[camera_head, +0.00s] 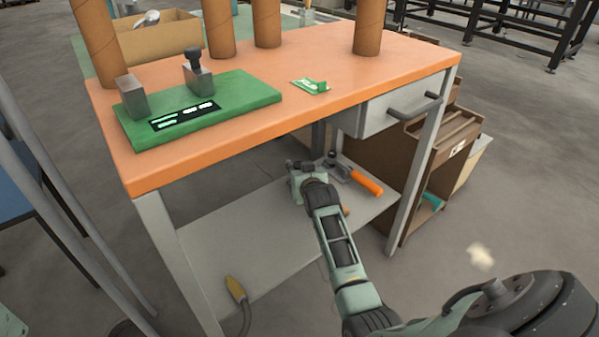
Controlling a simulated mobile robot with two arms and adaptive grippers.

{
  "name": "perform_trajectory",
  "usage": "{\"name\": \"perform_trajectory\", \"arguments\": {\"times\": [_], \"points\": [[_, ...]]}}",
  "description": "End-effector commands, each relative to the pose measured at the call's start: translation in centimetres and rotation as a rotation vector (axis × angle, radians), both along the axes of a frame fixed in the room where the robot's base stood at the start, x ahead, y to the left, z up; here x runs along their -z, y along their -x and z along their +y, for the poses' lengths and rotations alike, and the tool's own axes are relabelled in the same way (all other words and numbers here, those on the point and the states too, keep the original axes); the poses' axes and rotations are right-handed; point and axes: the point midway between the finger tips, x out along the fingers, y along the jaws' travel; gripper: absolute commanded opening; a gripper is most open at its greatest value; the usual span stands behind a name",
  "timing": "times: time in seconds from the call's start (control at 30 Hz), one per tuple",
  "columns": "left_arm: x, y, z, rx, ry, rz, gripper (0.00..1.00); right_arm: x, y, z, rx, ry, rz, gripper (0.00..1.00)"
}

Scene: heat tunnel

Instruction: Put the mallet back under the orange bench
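The orange bench (330,62) stands in front of me with a grey lower shelf (225,245) under its top. My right arm comes in from the lower right, and my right gripper (306,170) is under the bench top, over the shelf. Its fingers are too small and hidden to tell whether they are open or shut. Just right of it lies a tool with an orange handle (367,183) and dark metal parts. A small tan piece (346,210) shows beside my wrist, mostly hidden; I cannot tell if it is the mallet's handle. My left gripper is not in view.
On the bench top are a green fixture board (235,93), a small green card (311,87) and several brown tubes (267,22). A drawer (385,112) hangs under the right side. A yellow cable plug (236,290) lies at the shelf's front. A brown cabinet (440,150) stands right.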

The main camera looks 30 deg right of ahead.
Motion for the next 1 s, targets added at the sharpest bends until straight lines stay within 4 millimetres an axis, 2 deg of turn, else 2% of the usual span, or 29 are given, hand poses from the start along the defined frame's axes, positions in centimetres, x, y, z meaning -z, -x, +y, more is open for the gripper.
{"name": "perform_trajectory", "arguments": {"times": [0.07,0.1,0.3,0.73,0.87,1.0], "points": [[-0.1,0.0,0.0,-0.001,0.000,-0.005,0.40,0.0,-0.1,0.0,0.000,0.001,-0.004,0.00],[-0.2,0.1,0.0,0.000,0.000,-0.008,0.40,-0.1,-0.1,0.0,0.000,0.001,-0.004,0.34],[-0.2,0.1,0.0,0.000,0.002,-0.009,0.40,0.0,0.0,0.0,0.000,0.000,-0.001,0.52],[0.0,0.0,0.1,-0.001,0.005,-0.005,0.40,0.1,0.6,0.2,0.000,-0.002,0.005,0.53],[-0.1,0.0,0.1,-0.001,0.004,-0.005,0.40,-0.5,1.8,0.7,0.000,-0.001,0.003,0.53],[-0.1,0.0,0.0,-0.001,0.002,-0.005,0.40,-1.6,4.0,1.5,-0.001,-0.001,0.001,0.53]]}}
